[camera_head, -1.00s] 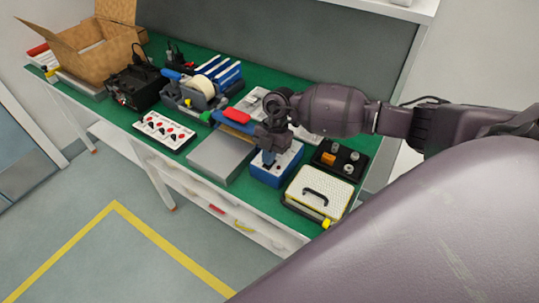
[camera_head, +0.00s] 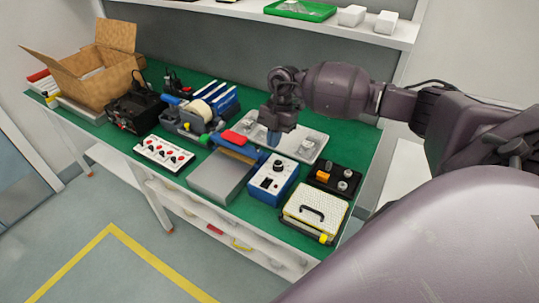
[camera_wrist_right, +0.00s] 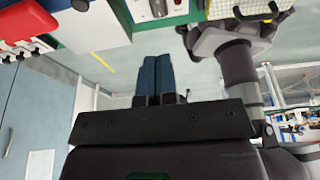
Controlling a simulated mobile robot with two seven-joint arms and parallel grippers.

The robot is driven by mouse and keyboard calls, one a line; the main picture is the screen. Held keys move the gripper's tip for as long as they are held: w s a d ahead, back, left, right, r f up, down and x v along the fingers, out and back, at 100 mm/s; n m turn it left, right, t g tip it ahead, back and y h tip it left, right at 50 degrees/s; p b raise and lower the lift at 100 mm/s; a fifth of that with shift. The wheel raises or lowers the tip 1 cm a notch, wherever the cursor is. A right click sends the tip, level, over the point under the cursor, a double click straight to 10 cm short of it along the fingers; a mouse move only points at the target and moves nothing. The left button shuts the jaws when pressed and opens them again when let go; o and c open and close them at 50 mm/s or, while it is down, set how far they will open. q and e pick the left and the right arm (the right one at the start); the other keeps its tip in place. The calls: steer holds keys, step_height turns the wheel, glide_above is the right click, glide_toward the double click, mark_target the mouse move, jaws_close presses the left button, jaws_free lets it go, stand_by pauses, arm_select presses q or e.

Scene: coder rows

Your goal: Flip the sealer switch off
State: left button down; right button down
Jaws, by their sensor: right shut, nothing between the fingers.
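The sealer (camera_head: 222,176) has a grey plate and a blue bar with a red handle (camera_head: 234,137). Beside it stands a blue box (camera_head: 273,181) with a white face, a black knob (camera_head: 278,166) and a small dark switch (camera_head: 266,183). The switch's position is too small to tell. My right gripper (camera_head: 274,138) is shut and empty, raised above and behind the box, apart from it. In the right wrist view its blue fingers (camera_wrist_right: 158,78) are together, and part of the white face (camera_wrist_right: 160,8) shows at the top edge. My left gripper is not in view.
A white panel with red and black controls (camera_head: 164,153) lies left of the sealer. A perforated case with a black handle (camera_head: 312,212) and a black tray (camera_head: 335,179) stand to the right. A pale plate (camera_head: 302,143) lies behind the box. A shelf (camera_head: 350,32) runs above the bench.

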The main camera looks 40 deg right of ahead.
steer(key=shift+v, duration=0.95)
steer(key=shift+d+f, duration=0.1)
